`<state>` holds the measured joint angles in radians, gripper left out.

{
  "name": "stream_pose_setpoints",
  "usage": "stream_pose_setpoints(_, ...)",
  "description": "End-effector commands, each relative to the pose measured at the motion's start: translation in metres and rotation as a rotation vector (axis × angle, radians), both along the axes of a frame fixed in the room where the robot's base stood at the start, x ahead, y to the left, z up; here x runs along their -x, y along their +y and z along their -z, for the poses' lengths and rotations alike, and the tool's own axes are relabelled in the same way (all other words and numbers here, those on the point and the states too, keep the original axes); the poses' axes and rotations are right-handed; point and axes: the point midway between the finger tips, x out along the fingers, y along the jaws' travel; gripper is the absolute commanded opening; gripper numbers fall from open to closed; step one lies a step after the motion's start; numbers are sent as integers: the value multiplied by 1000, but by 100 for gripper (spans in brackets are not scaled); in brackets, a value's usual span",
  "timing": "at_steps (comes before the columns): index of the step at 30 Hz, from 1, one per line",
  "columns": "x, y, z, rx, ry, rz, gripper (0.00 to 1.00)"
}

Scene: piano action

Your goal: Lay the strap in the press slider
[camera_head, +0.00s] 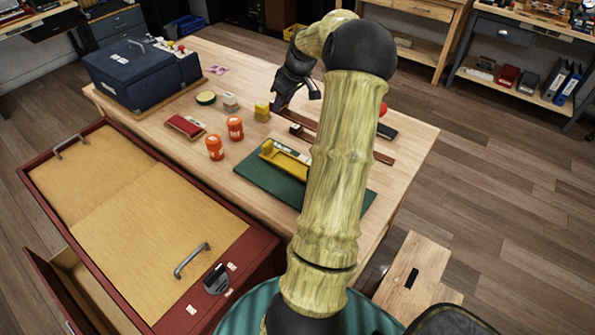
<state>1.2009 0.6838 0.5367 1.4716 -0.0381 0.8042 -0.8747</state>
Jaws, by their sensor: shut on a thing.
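My gripper (279,104) is a dark hand at the far side of the workbench, with its fingers pointing down. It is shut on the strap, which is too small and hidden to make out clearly. A long brown strip (304,121) lies close to the right of the fingers and runs behind my arm. A small dark block (296,129) sits by it. The press slider cannot be clearly told apart; my arm covers much of that area. A red knob (382,109) shows just right of my arm.
A green mat (265,178) with a yellow piece (286,157) lies at the front of the workbench (190,133).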

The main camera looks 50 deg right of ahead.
Motion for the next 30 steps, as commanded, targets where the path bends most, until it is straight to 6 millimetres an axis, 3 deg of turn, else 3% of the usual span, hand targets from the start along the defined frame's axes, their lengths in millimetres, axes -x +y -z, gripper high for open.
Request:
stream_pose_setpoints(3,0,0,23,-2,0,-1,9)
stream_pose_setpoints(5,0,0,28,-1,-1,0,9)
stream_pose_setpoints(20,0,0,37,-2,0,-1,9)
stream_pose_setpoints(30,0,1,104,-5,2,-2,9)
